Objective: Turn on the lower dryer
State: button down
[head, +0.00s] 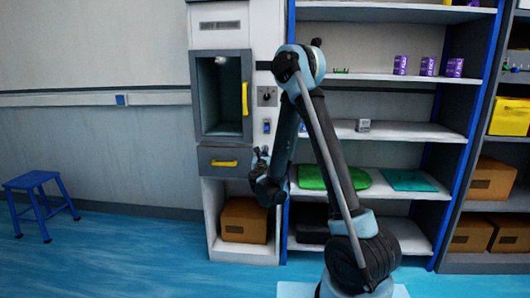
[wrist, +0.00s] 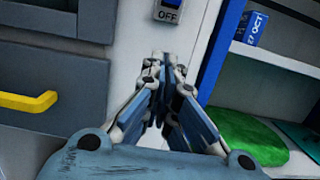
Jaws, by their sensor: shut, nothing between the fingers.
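The tall white cabinet has a grey-framed chamber (head: 222,95) with a yellow upright handle (head: 245,99); I take this to be the dryer. To its right is a panel with a dark round knob (head: 267,96) and a small blue switch (head: 266,127) below. In the wrist view the switch (wrist: 175,4) is cut by the top edge, with an "OFF" label (wrist: 167,16) under it. My gripper (head: 262,153) is just below the switch, shut and empty. In the wrist view its fingertips (wrist: 160,62) point up toward the switch, apart from it in the picture.
A drawer (head: 222,162) with a yellow handle (wrist: 28,101) is left of my gripper. Right is an open shelf with a blue post (wrist: 218,60), a green mat (wrist: 245,135) and small boxes. A cardboard box (head: 244,220) sits low; a blue stool (head: 38,203) stands far left.

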aim_at(267, 129)
jog(key=w+r, duration=0.4)
jog(key=w, duration=0.2)
jog(key=shift+r, duration=0.4)
dwell(0.4)
